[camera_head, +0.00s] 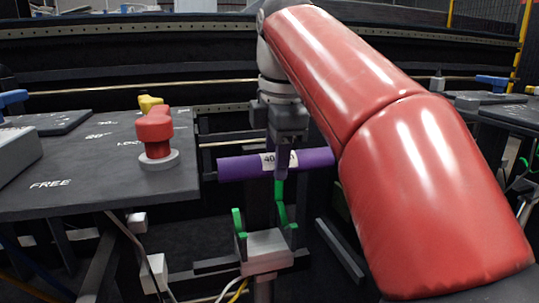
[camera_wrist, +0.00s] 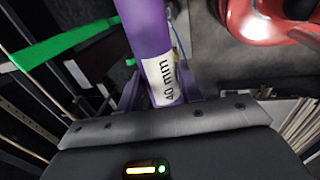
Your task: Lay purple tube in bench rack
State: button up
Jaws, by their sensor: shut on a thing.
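The purple tube (camera_head: 235,168) lies roughly level in the head view, with a white label marked 40. A rack with upright green hooks (camera_head: 281,208) on a pale block (camera_head: 266,250) stands below the tube. The tube is above the hooks in the picture; I cannot tell if they touch. A green hook (camera_wrist: 65,45) also shows at left in the wrist view.
A dark bench top (camera_head: 85,180) marked FREE is at left, carrying a red knob (camera_head: 155,130) and a yellow knob (camera_head: 150,103). The tube's left end is close to that bench's right edge. Dark rails and beams run behind. Another bench (camera_head: 500,110) is at far right.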

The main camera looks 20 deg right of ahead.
jog(key=s+b, duration=0.3)
jog(key=s, duration=1.8)
jog(key=shift+s, duration=0.2)
